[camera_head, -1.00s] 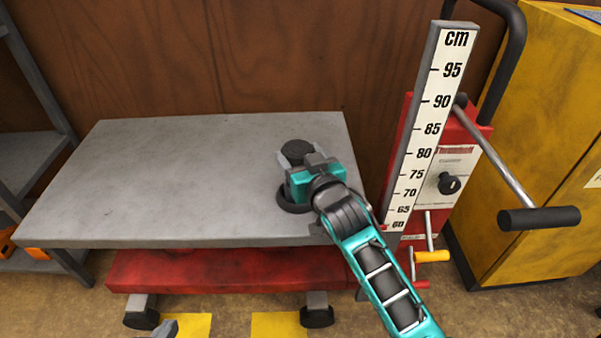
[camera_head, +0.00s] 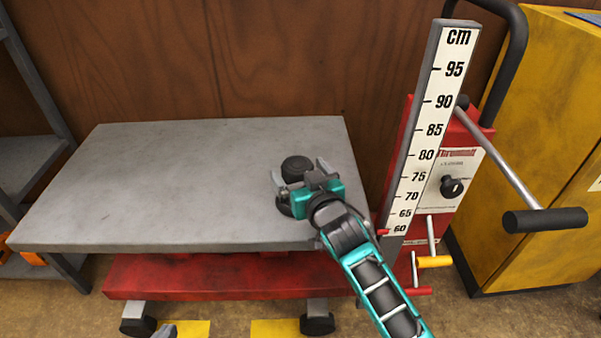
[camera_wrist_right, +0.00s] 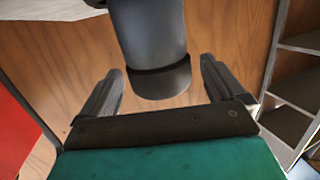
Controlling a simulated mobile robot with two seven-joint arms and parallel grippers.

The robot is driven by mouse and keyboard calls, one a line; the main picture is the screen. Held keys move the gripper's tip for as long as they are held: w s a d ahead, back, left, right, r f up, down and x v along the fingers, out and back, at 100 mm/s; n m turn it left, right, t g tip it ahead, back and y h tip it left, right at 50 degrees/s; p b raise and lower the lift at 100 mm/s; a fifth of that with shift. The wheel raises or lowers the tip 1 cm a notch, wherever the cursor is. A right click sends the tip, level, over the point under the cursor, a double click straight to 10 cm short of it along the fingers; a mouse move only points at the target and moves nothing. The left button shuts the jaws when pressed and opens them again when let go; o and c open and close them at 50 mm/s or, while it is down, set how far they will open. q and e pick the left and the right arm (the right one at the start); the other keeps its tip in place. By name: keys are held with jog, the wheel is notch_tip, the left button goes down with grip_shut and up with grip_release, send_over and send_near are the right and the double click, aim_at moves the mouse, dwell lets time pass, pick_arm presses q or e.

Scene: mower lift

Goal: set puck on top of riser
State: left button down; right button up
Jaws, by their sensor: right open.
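The puck (camera_head: 297,165) is a small dark round piece; in the right wrist view it appears as a short grey-black band (camera_wrist_right: 160,84) at the end of a dark column. That column looks like the riser (camera_wrist_right: 148,30), with the puck seated on its top; a thin seam shows between them. In the head view, only part of the riser's dark round base (camera_head: 284,208) shows behind my right gripper. My right gripper (camera_head: 300,172) is open, its fingers spread on both sides of the puck, with gaps visible. A grey tip of my left gripper (camera_head: 167,330) shows at the bottom edge.
The grey lift table (camera_head: 170,190) is otherwise bare, with free room to the left. A tall cm scale (camera_head: 430,130), red lift housing (camera_head: 455,190) and crank handle (camera_head: 540,220) stand at the right. A yellow cabinet (camera_head: 555,110) is beyond; shelving stands left.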

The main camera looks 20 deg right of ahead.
jog(key=shift+r, duration=0.2)
jog(key=s+r+p, duration=0.2)
jog(key=s+p, duration=0.1)
jog(key=s, duration=0.8)
pick_arm(q)
jog(key=shift+s+a+r, duration=0.2)
jog(key=shift+a+r, duration=0.3)
jog(key=shift+r, duration=0.2)
pick_arm(e)
jog(key=s+a+f+n+g+y, duration=0.2)
jog(key=s+f+g, duration=0.3)
jog(key=s+f, duration=0.5)
jog(key=shift+a+f, duration=0.2)
jog(key=shift+f, duration=0.3)
jog(key=shift+s, duration=0.1)
